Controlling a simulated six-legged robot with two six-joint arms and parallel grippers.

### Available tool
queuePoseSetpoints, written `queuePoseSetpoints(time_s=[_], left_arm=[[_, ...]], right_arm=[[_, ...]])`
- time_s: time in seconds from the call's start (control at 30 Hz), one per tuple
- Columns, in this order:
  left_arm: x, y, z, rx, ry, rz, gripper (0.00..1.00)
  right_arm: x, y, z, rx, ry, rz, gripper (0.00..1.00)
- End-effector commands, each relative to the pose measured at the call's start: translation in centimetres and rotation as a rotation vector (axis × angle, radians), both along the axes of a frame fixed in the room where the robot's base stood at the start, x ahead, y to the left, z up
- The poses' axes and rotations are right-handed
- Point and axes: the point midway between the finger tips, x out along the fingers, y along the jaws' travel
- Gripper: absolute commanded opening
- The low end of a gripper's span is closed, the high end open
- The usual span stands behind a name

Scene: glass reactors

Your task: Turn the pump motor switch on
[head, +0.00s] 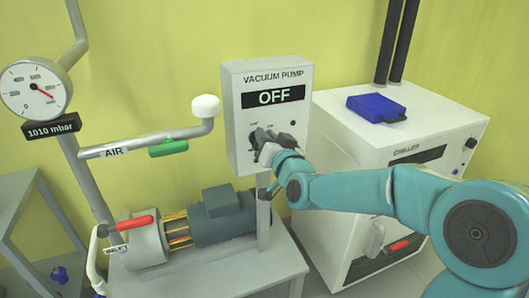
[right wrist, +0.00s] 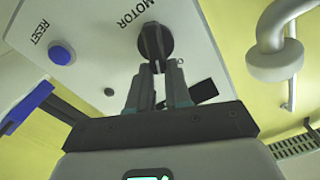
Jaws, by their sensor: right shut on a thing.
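The vacuum pump control box (head: 237,163) is a white panel on a post, and its display (head: 273,96) reads OFF. The dark motor switch knob (head: 257,137) is on the lower front of the box, partly hidden by my gripper. My right gripper (head: 268,148) is at the knob, its fingers shut on it. In the right wrist view the black knob (right wrist: 155,38) sits below the inverted MOTOR label, with the fingertips (right wrist: 157,64) closed around its grip. My left gripper is not in view.
A blue reset button (right wrist: 62,53) is beside the knob. The pump motor (head: 222,215) stands on a bench below the box. Left are an AIR pipe with a green handle (head: 168,148), a red valve handle (head: 130,226) and a gauge (head: 36,90). A chiller (head: 345,150) stands right.

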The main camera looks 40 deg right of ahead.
Motion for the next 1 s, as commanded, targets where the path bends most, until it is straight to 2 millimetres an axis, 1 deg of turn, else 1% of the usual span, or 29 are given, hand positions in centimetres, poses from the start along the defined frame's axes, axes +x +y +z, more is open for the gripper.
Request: queuePoseSetpoints(time_s=[0.03,0.2,0.4,0.5,0.7,1.0], left_arm=[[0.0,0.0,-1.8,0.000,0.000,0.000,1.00],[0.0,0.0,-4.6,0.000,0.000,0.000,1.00],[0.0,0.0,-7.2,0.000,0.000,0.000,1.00],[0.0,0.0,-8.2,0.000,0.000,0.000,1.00],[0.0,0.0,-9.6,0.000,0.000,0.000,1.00],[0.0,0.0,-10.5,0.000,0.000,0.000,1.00]], right_arm=[[0.0,-0.1,-0.8,0.040,-0.015,0.000,0.00],[-0.1,-0.4,-1.0,0.196,-0.052,0.000,0.00],[-0.2,-0.7,-1.1,0.362,-0.090,0.001,0.00],[-0.2,-0.8,-1.1,0.431,-0.107,0.001,0.00],[-0.2,-1.0,-1.2,0.537,-0.130,0.001,0.00],[-0.2,-1.1,-1.1,0.614,-0.148,0.001,0.00]])
